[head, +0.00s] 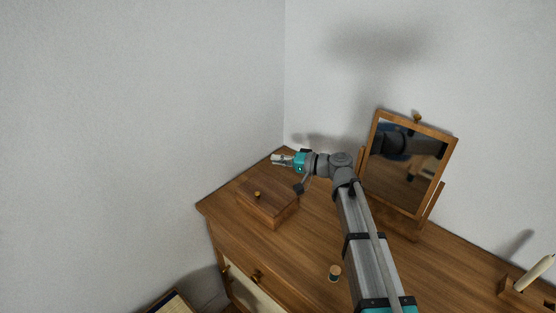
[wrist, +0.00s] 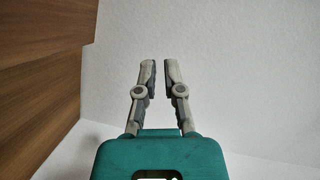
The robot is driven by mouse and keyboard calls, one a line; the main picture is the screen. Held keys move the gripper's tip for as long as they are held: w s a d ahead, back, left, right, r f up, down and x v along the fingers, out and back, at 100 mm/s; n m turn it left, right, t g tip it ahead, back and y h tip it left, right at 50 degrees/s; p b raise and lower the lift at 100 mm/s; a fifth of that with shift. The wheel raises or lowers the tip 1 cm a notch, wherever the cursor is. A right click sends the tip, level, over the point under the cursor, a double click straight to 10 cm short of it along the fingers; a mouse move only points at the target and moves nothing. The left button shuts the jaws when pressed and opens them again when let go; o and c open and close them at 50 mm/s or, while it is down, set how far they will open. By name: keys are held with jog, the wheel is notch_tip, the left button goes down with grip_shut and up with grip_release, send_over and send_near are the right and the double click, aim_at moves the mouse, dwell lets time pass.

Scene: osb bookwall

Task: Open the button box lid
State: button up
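The button box (head: 268,206) is a small brown wooden box near the left end of the dresser top. Its flat lid lies closed, with a small brass knob (head: 257,194) near its left edge. My gripper (head: 274,158) is in the air, above the box in the picture and toward the wall, pointing left. In the wrist view my gripper (wrist: 160,73) has its two grey fingers close together, with a narrow empty gap between them. The box cannot be made out in the wrist view.
The wooden dresser (head: 310,245) stands in a corner of pale walls. A tilting mirror (head: 405,165) stands on its right part. A small spool-like thing (head: 335,273) lies near the front edge. A candle (head: 535,272) in a wooden holder is at far right.

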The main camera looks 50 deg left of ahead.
jog(key=o, duration=0.5)
jog(key=shift+o, duration=0.2)
